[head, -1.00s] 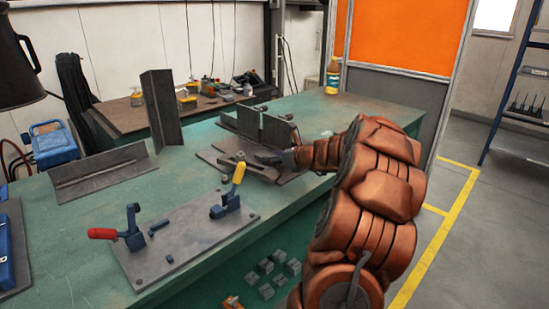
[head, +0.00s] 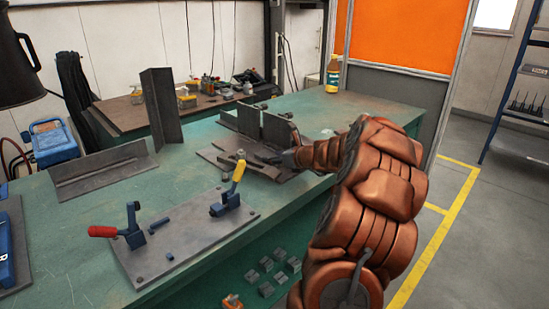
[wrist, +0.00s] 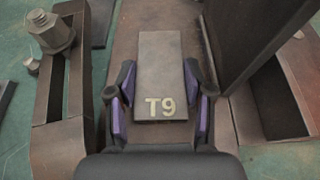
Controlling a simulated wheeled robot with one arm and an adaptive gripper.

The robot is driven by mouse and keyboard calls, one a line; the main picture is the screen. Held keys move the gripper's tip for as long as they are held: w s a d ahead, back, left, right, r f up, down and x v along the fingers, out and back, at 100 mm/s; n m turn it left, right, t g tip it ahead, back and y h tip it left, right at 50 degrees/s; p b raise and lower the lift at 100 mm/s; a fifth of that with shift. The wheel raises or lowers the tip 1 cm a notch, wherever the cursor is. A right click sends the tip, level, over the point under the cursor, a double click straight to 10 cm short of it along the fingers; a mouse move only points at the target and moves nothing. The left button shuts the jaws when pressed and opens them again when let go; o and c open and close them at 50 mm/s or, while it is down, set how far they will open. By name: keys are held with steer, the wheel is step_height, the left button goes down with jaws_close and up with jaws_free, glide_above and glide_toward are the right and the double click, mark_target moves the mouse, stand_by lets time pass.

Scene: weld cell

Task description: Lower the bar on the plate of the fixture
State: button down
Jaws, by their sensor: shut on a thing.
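A flat dark bar (wrist: 160,65) marked T9 lies between the purple-sided fingers of my gripper (wrist: 158,72) in the wrist view. Under and around the bar is the brown plate of the fixture (wrist: 127,35). The bar is close over that plate; I cannot tell whether it touches. In the head view my gripper (head: 270,158) reaches in from the right, low over the fixture plate (head: 210,153), in front of its upright plates (head: 277,131). The bar is hard to make out there.
A slotted clamp strap with a bolt (wrist: 52,32) stands left of the bar; a tall dark upright (wrist: 255,35) is close on the right. Nearer on the green table (head: 190,184) is a plate (head: 180,240) with red-handled and yellow-handled clamps. An angle piece (head: 100,172) lies left.

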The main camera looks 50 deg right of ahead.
steer(key=shift+c, duration=1.8)
jaws_free()
steer(key=shift+f, duration=0.1)
steer(key=shift+s, duration=0.1)
steer(key=v, duration=1.2)
steer(key=shift+a, duration=0.1)
